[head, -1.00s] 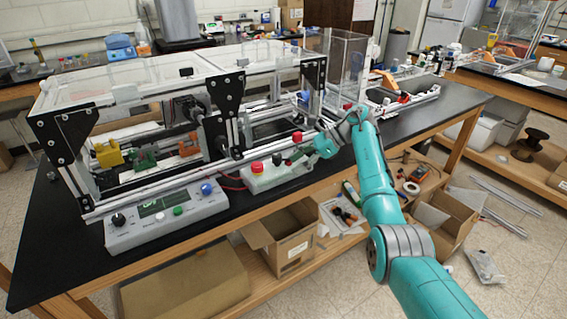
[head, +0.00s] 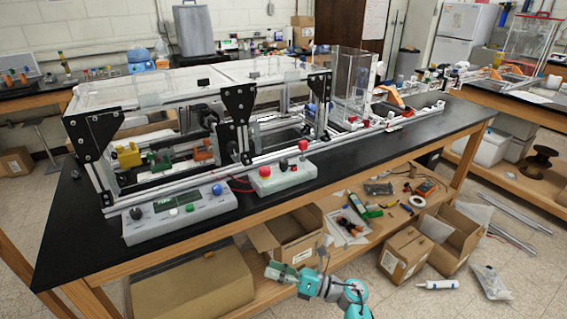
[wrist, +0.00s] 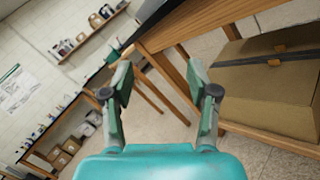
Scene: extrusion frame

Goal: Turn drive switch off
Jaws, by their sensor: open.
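Two control boxes sit at the front edge of the black bench, below the extrusion frame (head: 190,165). The right grey-white box (head: 281,180) carries a red button (head: 265,171), a small dark part (head: 284,166) and an upright red-topped lever (head: 302,146). The left box (head: 180,220) has a display, a black knob (head: 136,213), small buttons and a blue knob (head: 217,189). I cannot read labels, so I cannot tell which is the drive switch. My gripper (head: 275,272) is low in front of the bench, well apart from both boxes. In the wrist view my gripper (wrist: 160,82) is open and empty.
The bench top (head: 85,235) has a front edge between my gripper and the boxes. Open cardboard boxes (head: 290,238) and loose tools fill the lower shelf. A large closed carton (wrist: 270,75) stands close on the right in the wrist view.

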